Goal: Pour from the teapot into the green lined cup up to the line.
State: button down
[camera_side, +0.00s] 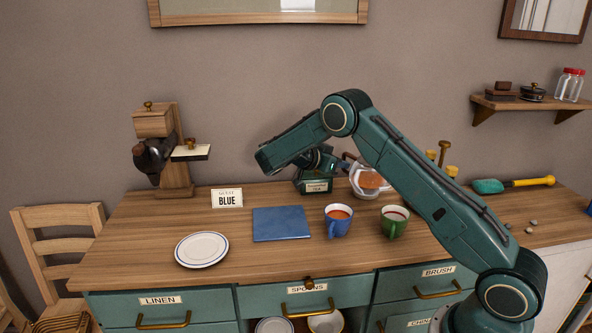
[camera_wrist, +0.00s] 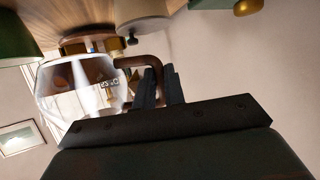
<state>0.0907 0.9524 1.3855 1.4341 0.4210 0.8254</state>
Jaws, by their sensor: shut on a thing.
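The teapot (camera_side: 367,181) is clear glass with brown tea inside, at the back of the counter behind the cups, partly hidden by my arm. In the wrist view the teapot (camera_wrist: 62,82) is at the left, with its brown handle between my fingers. My gripper (camera_wrist: 158,85) is shut on that handle. I cannot tell whether the teapot touches the counter. The green cup (camera_side: 393,229) stands upright in front of the teapot, to its right.
A blue cup (camera_side: 338,228) with tea stands left of the green cup. A brush (camera_side: 512,184) is at right.

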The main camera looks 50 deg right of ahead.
jog(key=shift+f, duration=0.15)
jog(key=shift+w+f+m+t, duration=0.15)
jog(key=shift+f+m+t, duration=0.25)
jog(key=shift+m, duration=0.1)
dwell(0.6)
jog(key=shift+r, duration=0.1)
jog(key=shift+r+m+t+h, duration=0.35)
jog(key=shift+r+m, duration=0.35)
jog(key=shift+r, duration=0.5)
dwell(5.4)
